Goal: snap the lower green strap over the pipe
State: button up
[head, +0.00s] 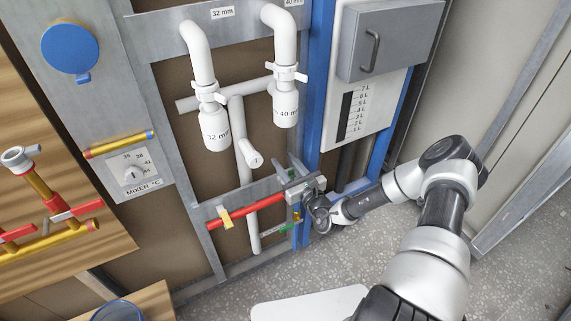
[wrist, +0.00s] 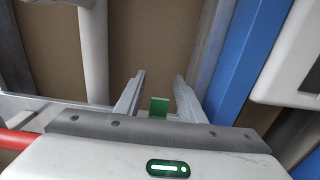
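My gripper (head: 290,172) is at the blue upright in the head view, near the right end of the red pipe (head: 252,205). In the wrist view its two fingers (wrist: 158,92) stand apart. A small green tab (wrist: 159,106) shows between them, with gaps on both sides, and its lower part is hidden by my gripper body. I cannot tell which one is the tab, or whether either strap is closed.
The blue upright (wrist: 250,55) stands close to the right of my fingers, with a white tank (head: 365,105) beyond it. A white vertical pipe (wrist: 93,50) is at the left. A yellow strap (head: 224,217) sits on the red pipe. Bare floor (head: 510,250) lies at the right.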

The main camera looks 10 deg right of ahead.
grip_shut()
